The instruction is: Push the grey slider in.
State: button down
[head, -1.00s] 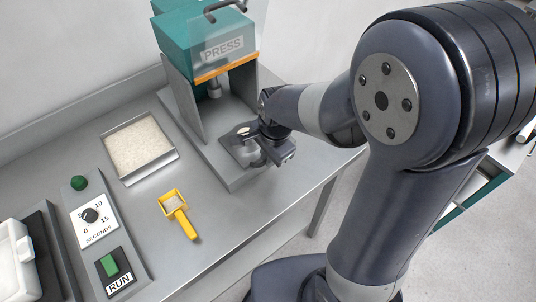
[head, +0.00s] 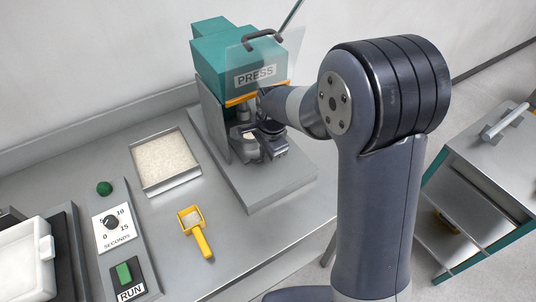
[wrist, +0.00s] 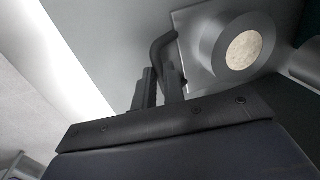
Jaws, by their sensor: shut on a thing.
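The grey slider (head: 238,146) sits on the press base, beneath the ram of the teal press (head: 215,50). In the wrist view the slider (wrist: 204,48) carries a round grey die filled level with pale grains (wrist: 244,50). A dark bent handle (wrist: 160,44) joins the slider plate. My gripper (head: 272,150) is at the front of the slider, low over the press base. In the wrist view my gripper (wrist: 161,88) is shut on the handle, with fingers either side of it. My wrist partly hides the slider in the head view.
A tray of white grains (head: 165,160), a yellow scoop (head: 195,230) and a control panel (head: 115,225) with a dial and green button lie left of the press. A clear guard (head: 265,60) hangs on the press front. A trolley (head: 490,150) stands at right.

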jog(key=c, duration=1.5)
grip_release()
jog(key=shift+r, duration=0.1)
jog(key=r, duration=0.3)
jog(key=s+r, duration=0.1)
jog(key=r, duration=0.3)
jog(key=d+r, duration=0.1)
jog(key=r, duration=0.2)
jog(key=shift+s+r+b, duration=0.25)
jog(key=shift+s+b, duration=0.05)
jog(key=shift+b, duration=0.1)
jog(key=shift+f+b, duration=0.6)
jog(key=shift+b, duration=0.45)
jog(key=c, duration=0.4)
jog(key=f+t+y+b, duration=0.1)
jog(key=b, duration=0.3)
jog(key=shift+s+d+f+t, duration=0.1)
jog(key=shift+f+t, duration=0.2)
jog(key=shift+f, duration=0.1)
grip_shut()
jog(key=f+t+y+b, duration=0.1)
jog(key=b, duration=0.3)
jog(key=s+d+f+t+y+b, duration=0.1)
jog(key=t+b, duration=0.1)
jog(key=b, duration=0.2)
jog(key=t+y+b, duration=0.1)
jog(key=b, duration=0.3)
jog(key=shift+s+d+f+t, duration=0.15)
jog(key=shift+f+t, duration=0.15)
jog(key=shift+f, duration=0.1)
